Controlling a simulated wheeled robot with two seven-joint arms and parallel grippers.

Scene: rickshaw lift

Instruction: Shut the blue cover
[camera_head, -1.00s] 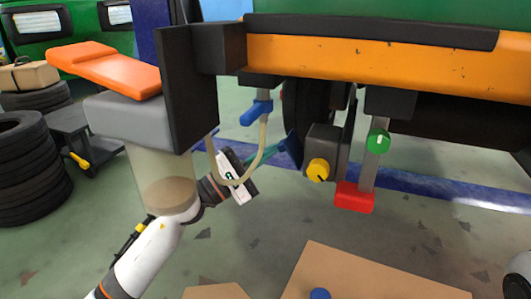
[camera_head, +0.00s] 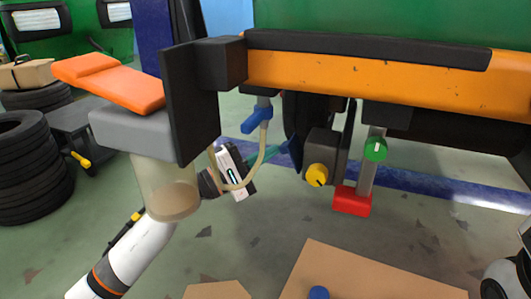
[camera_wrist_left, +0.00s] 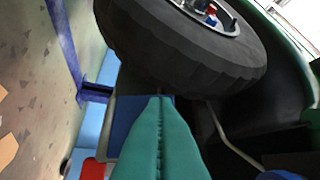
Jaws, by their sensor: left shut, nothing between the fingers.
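A dark blue flap, which looks like the blue cover (camera_head: 291,150), stands tilted beside the dark wheel under the orange beam. In the left wrist view a blue panel (camera_wrist_left: 124,118), probably the same cover, lies just beyond the fingers, left of the tyre. My left gripper (camera_head: 276,151) is shut and empty, its teal fingers pointing at the blue flap. The fingertips (camera_wrist_left: 160,99) overlap the panel's edge in the wrist view; I cannot tell whether they touch it. The fingers hide part of it. My right gripper is out of view.
A blue lever (camera_head: 257,119) and a beige hose loop (camera_head: 262,160) hang close to the left gripper. Cardboard (camera_head: 375,275) lies at the front.

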